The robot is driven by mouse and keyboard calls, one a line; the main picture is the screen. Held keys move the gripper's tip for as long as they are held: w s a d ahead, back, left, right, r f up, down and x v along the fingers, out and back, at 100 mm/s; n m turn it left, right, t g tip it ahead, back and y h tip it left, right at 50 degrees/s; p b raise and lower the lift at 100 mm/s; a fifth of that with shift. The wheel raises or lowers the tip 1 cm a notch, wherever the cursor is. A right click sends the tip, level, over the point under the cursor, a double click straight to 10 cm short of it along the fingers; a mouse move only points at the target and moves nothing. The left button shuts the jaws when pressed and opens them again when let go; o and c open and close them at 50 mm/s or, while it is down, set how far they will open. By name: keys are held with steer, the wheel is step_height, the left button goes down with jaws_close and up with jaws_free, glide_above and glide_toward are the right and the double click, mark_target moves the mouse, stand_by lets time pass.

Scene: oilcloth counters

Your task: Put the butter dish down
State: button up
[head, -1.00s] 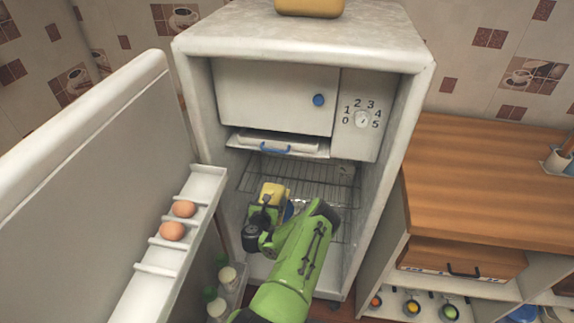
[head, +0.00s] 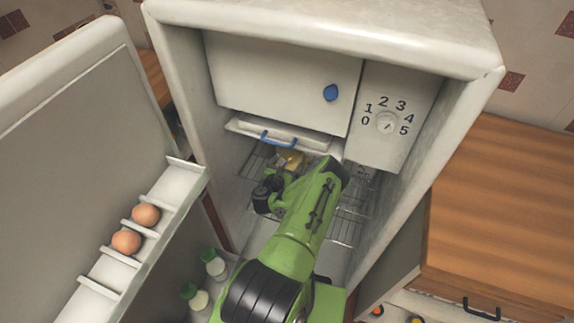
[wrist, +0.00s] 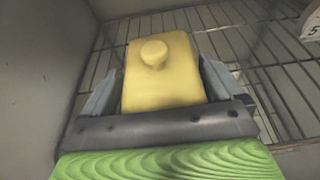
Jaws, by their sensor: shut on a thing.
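The yellow butter dish (wrist: 162,78) with a round knob on its lid is between the two fingers of my gripper (wrist: 160,90) in the wrist view. My gripper is shut on it. In the head view a small part of the butter dish (head: 290,160) shows inside the open fridge, below the small drawer; my green arm hides most of it. My gripper (head: 283,172) is within the fridge, over the wire shelf (head: 348,222). The wire shelf (wrist: 105,57) also lies behind and around the dish in the wrist view. I cannot tell whether the dish touches it.
The fridge door (head: 75,140) stands open at left, with two eggs in its rack (head: 95,290) and bottles (head: 213,264) lower down. The fridge's right wall (head: 395,215) bounds the space.

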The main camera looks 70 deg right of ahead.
steer(key=shift+s+d+f, duration=0.15)
steer(key=shift+d+f, duration=0.2)
steer(key=shift+f, duration=0.05)
steer(key=shift+a, duration=0.2)
steer(key=o, duration=1.1)
steer(key=shift+f, duration=0.1)
steer(key=p+v, duration=0.1)
steer(key=v, duration=0.3)
steer(key=p+v, duration=0.2)
steer(key=v, duration=0.2)
steer(key=p+v, duration=0.1)
steer(key=v, duration=0.3)
steer(key=shift+r+p, duration=0.25)
steer(key=shift+p, duration=0.05)
